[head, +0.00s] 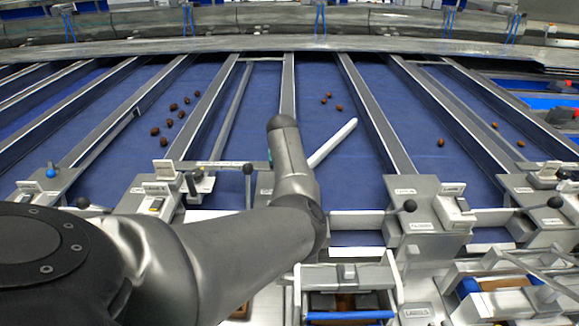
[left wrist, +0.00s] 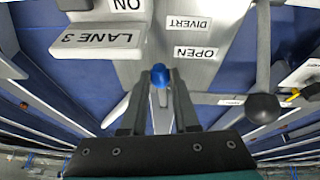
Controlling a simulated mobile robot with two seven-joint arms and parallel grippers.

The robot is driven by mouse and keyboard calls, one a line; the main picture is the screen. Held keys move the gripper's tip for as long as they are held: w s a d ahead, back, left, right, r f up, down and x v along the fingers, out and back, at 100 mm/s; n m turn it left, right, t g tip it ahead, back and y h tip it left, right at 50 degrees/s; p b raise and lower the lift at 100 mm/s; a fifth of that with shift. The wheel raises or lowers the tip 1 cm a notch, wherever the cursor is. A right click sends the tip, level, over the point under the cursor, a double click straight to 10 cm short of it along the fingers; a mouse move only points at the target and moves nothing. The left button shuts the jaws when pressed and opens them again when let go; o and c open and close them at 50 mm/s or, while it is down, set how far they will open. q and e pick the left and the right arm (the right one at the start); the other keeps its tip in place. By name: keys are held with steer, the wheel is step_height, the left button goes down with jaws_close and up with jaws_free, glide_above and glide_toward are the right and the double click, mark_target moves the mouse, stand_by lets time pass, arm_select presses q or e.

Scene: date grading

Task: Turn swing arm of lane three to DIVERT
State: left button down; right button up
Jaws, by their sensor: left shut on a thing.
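In the left wrist view, my left gripper (left wrist: 160,78) is shut on the blue knob (left wrist: 160,74) of lane three's swing arm, beside the DIVERT (left wrist: 187,24) and OPEN (left wrist: 196,53) labels. The LANE 3 plate (left wrist: 97,40) is upside down there. In the head view, the pale swing arm bar (head: 334,142) slants across the blue lane, its near end behind my left arm. It also shows in the left wrist view (left wrist: 118,110). My left arm hides the gripper and knob in the head view. My right gripper is not in view.
A black-knobbed lever (left wrist: 262,108) stands close beside my left gripper; its knob also shows in the head view (head: 247,168). Another black-knobbed lever (head: 409,206) is to the right. Several dates (head: 172,107) lie on the lanes. Another blue knob (head: 51,173) is at far left.

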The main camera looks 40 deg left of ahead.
arm_select(q)
steer(key=shift+s+a+m+p, duration=0.3)
steer(key=shift+s+m+p, duration=0.05)
steer(key=shift+m+p, duration=0.25)
steer(key=c, duration=0.7)
jaws_free()
steer(key=shift+h, duration=0.3)
steer(key=shift+o, duration=0.2)
steer(key=shift+r, duration=0.15)
steer(key=shift+s+r, duration=0.1)
steer(key=shift+r, duration=0.15)
steer(key=v, duration=1.4)
steer(key=shift+s+d, duration=0.15)
steer(key=shift+s, duration=0.1)
steer(key=shift+r, duration=0.1)
